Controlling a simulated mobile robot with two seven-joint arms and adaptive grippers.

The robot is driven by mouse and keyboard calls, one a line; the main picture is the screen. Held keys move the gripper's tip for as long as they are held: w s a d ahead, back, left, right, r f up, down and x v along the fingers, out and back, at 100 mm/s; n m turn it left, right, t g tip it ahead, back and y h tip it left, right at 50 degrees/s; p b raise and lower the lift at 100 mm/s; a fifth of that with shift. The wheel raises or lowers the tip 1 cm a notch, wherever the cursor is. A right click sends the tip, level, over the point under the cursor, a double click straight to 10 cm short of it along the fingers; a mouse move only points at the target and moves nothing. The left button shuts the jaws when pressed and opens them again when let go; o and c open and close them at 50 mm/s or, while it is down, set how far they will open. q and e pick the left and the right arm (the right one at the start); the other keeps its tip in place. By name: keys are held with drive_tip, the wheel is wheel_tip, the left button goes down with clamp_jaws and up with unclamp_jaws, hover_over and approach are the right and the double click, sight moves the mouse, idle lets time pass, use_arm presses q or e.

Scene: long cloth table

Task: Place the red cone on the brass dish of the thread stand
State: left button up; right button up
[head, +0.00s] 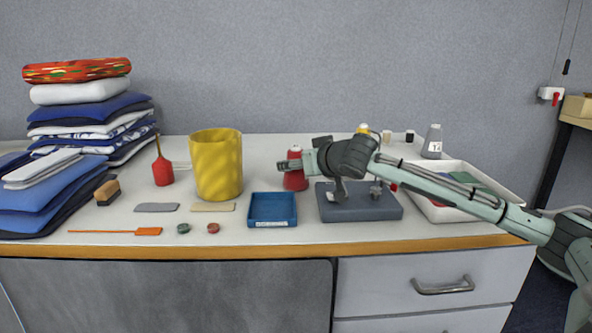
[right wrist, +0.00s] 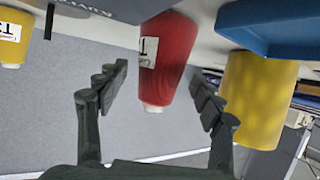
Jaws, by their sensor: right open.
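The red cone (head: 295,181) stands on the table left of the thread stand, with a white label visible in the right wrist view (right wrist: 168,60). My right gripper (head: 288,164) reaches in from the right at the cone's upper part. In the right wrist view its two open fingers (right wrist: 160,82) lie on either side of the cone, with gaps visible. The thread stand (head: 360,207) has a dark grey base; my arm covers much of its upper part, and I cannot make out the brass dish clearly. My left gripper is not in view.
A blue tray (head: 272,207) and a yellow bin (head: 217,165) stand to the left. A yellow cone (right wrist: 12,38) and a grey bottle (head: 432,142) are behind. A white tray (head: 480,212) is right of the stand. Stacked cloths (head: 75,190) fill the far left.

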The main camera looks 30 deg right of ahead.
drive_tip(key=shift+c, duration=0.6)
drive_tip(key=c, duration=1.2)
drive_tip(key=shift+c, duration=0.4)
drive_tip(key=shift+r, duration=0.1)
